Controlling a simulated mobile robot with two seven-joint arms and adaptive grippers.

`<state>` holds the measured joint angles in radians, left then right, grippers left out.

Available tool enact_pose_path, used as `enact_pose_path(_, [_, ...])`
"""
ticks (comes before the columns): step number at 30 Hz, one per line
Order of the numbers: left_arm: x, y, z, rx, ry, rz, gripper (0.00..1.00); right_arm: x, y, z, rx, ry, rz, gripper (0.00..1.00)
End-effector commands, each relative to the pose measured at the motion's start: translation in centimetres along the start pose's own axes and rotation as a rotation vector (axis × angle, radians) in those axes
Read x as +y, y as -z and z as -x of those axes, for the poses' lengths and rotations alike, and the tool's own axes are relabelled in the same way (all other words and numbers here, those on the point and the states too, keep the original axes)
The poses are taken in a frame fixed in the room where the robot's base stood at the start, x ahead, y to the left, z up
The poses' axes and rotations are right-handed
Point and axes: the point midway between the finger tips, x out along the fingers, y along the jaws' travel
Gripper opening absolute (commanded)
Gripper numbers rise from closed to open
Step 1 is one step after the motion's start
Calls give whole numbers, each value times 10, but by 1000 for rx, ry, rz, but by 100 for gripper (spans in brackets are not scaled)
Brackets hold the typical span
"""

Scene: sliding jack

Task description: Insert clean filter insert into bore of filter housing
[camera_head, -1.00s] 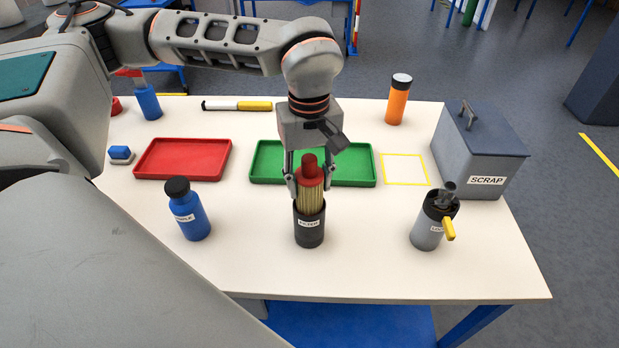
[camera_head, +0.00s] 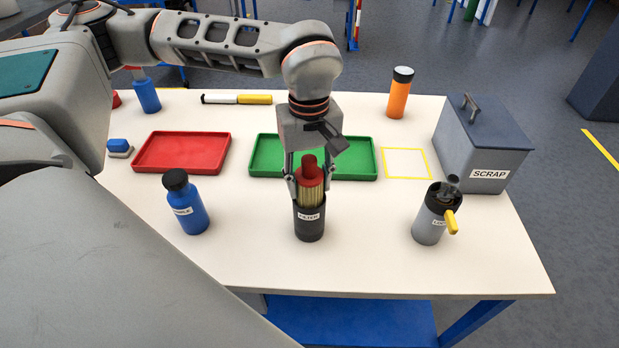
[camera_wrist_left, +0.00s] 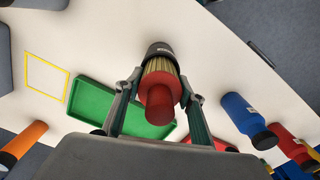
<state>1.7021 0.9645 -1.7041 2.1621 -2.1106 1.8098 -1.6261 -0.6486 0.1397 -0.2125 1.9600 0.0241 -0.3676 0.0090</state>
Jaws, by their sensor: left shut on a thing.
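The clean filter insert (camera_head: 310,190) has a red cap with a knob and a pale pleated body. My left gripper (camera_head: 310,182) is shut on its red cap from above. The lower part of the insert is inside the black filter housing (camera_head: 309,225), which stands upright on the table with a label on its front. Part of the pleated body shows above the housing rim. In the left wrist view the insert (camera_wrist_left: 160,92) lies between the fingers and enters the dark housing (camera_wrist_left: 160,49). My right gripper is not in view.
A green tray (camera_head: 365,172) is just behind the housing, a red tray (camera_head: 142,167) to its left. A blue bottle (camera_head: 190,210) stands left, a grey container with a yellow handle (camera_head: 428,228) right. The grey scrap box (camera_head: 490,150) and an orange bottle (camera_head: 398,100) stand farther back.

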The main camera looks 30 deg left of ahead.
Motion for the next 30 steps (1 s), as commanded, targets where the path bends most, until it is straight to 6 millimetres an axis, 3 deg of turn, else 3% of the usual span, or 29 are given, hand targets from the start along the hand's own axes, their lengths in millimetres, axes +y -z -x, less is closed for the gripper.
enact_pose_path(25, [0,0,-20,0,0,-1,17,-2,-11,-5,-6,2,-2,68])
enact_pose_path(26, [0,0,-20,0,0,-1,44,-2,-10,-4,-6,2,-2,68])
enact_pose_path(27, [0,0,-19,0,-1,-1,54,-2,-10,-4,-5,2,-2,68])
enact_pose_path(30, [0,0,-19,0,0,-1,58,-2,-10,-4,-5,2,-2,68])
